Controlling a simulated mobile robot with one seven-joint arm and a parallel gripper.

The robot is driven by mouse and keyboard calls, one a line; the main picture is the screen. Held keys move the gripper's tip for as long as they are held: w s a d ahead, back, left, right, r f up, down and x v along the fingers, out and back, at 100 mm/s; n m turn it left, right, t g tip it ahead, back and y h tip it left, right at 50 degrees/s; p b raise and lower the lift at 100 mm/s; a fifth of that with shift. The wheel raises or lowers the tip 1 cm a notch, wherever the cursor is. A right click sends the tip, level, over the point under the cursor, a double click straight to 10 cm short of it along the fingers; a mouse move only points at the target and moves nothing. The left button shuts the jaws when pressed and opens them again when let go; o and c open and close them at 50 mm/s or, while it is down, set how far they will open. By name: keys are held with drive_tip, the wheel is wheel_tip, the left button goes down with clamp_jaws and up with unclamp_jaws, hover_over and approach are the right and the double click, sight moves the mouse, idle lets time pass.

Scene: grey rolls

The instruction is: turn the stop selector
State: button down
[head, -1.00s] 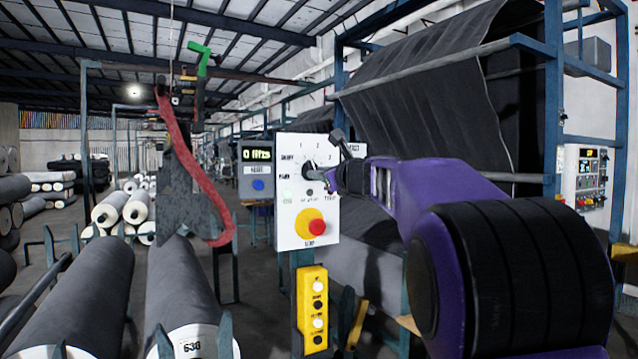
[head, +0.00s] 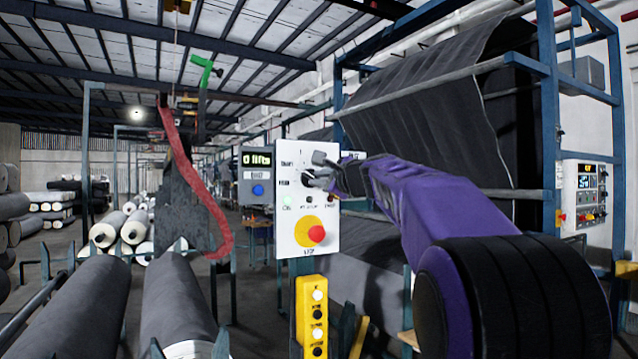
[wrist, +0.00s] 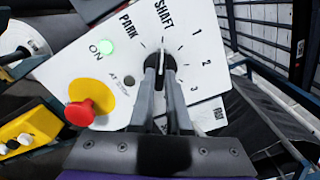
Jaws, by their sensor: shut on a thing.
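The stop selector is a dark knob (wrist: 162,60) on a white panel (head: 291,215), ringed by tick marks and the labels PARK, SHAFT, 1, 2 and 3. My gripper (wrist: 160,65) is shut on the knob, one grey finger on each side. A thin white mark at the knob's tip points up toward the SHAFT label; its exact tick is hard to tell.
Below the dial are a lit green ON lamp (wrist: 101,47) and a red stop button (head: 317,234) on a yellow disc. A yellow push-button box (head: 312,315) hangs under the panel. A grey counter box (head: 256,175) stands left. Rolls (head: 180,295) lie at lower left.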

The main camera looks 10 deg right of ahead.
drive_tip(key=shift+r, duration=0.1)
idle(0.4)
drive_tip(key=c, duration=0.9)
unclamp_jaws()
drive_tip(key=shift+s, duration=0.15)
